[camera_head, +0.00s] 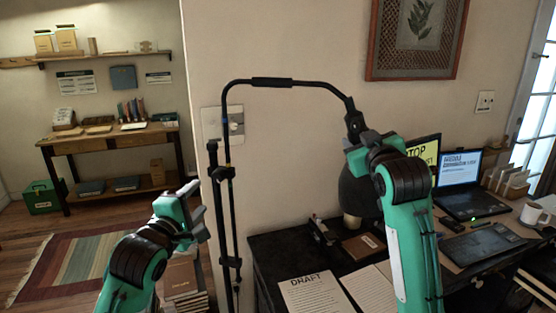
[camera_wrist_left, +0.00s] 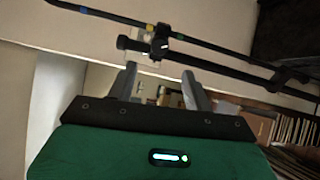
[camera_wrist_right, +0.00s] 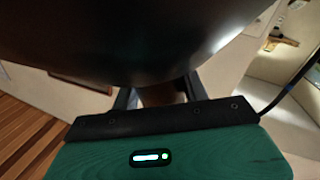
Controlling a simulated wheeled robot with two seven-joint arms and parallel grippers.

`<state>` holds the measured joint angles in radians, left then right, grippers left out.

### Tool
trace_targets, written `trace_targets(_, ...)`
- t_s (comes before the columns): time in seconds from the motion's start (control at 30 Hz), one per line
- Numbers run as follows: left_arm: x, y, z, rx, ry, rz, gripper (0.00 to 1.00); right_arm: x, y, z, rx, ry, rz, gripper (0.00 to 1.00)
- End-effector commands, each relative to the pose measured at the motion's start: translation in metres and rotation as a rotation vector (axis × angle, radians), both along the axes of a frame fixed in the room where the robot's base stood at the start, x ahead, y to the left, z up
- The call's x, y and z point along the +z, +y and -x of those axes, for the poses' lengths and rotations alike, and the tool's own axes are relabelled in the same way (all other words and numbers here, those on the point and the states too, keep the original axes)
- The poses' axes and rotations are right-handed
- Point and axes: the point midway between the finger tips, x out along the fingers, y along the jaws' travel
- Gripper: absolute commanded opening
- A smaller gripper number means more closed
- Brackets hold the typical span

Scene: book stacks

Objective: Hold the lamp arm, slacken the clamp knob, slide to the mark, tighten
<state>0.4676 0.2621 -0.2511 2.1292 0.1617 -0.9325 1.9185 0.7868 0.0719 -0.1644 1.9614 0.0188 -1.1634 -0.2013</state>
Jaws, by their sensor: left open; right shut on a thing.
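The black lamp arm (camera_head: 271,82) rises beside a dark upright post, arches to the right and drops to the dark lampshade (camera_head: 358,192). My right gripper (camera_head: 355,138) is shut on the lamp at the end of the arm, above the shade. The shade fills the top of the right wrist view (camera_wrist_right: 140,40), and the grip itself is mostly hidden there. The clamp (camera_head: 222,173) joins post and rod. The left wrist view shows its knob (camera_wrist_left: 128,43), a yellow band (camera_wrist_left: 150,28) close by and a blue band (camera_wrist_left: 83,9) further off. My left gripper (camera_wrist_left: 163,80) is open and empty, apart from the knob.
A lower bracket (camera_head: 231,262) sits on the post. Books (camera_head: 183,275) are stacked left of the post. A wall switch (camera_head: 235,122) is behind the rod.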

Motion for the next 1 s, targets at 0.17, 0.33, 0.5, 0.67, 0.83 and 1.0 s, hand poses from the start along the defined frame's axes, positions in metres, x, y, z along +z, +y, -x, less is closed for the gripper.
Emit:
trace_targets(0.17, 0.005, -0.005, 0.001, -0.007, -0.03, -0.092, 0.51, 0.0, 0.0, 0.0, 0.0, 0.0, 0.0, 0.18)
trace_targets(0.33, 0.016, -0.019, 0.003, -0.024, -0.116, -0.37, 0.51, 0.0, 0.0, 0.0, 0.0, 0.0, 0.0, 0.18)
trace_targets(0.5, 0.026, -0.034, 0.006, -0.037, -0.228, -0.723, 0.51, 0.0, 0.0, 0.0, 0.0, 0.0, 0.0, 0.18)
trace_targets(0.67, 0.032, -0.047, 0.01, -0.042, -0.335, -1.056, 0.51, 0.001, 0.0, 0.0, -0.001, 0.0, 0.0, 0.18)
trace_targets(0.83, 0.036, -0.057, 0.014, -0.04, -0.447, -1.409, 0.51, 0.001, 0.0, 0.0, -0.001, -0.001, 0.0, 0.18)
trace_targets(1.0, 0.038, -0.064, 0.017, -0.031, -0.555, -1.761, 0.51, 0.001, 0.0, 0.0, -0.001, -0.001, 0.0, 0.18)
